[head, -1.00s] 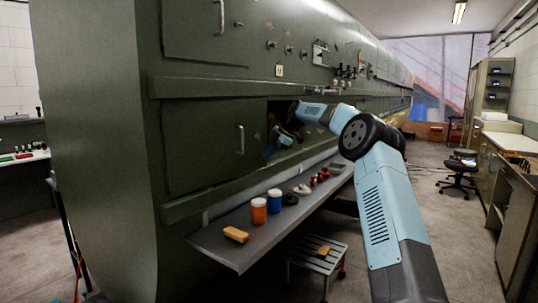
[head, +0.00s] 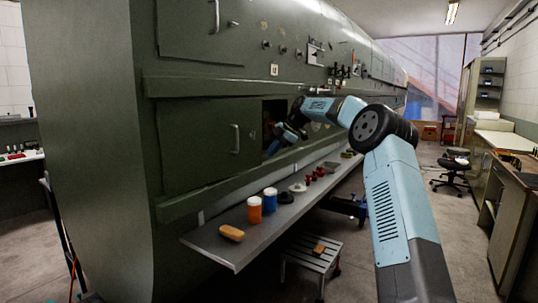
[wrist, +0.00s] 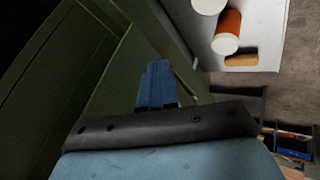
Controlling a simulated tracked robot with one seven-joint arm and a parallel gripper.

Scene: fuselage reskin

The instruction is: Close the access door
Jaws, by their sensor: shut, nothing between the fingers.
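The access door (head: 195,140) is a flat dark green panel with a pale vertical handle (head: 235,138) near its right edge, low on the green fuselage side in the head view. A dark opening (head: 270,112) shows just to its right, so the door stands at least partly open. My gripper (head: 272,148) is at this opening, right of the handle. In the wrist view my gripper's blue fingers (wrist: 157,75) are together and empty in front of green panel surfaces. I cannot tell whether the fingertips touch the door.
A grey shelf (head: 215,250) runs below the door, bearing a tan block (head: 231,233), an orange jar (head: 254,210), a blue jar (head: 270,202) and several small parts. A slatted step stool (head: 310,258) stands below.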

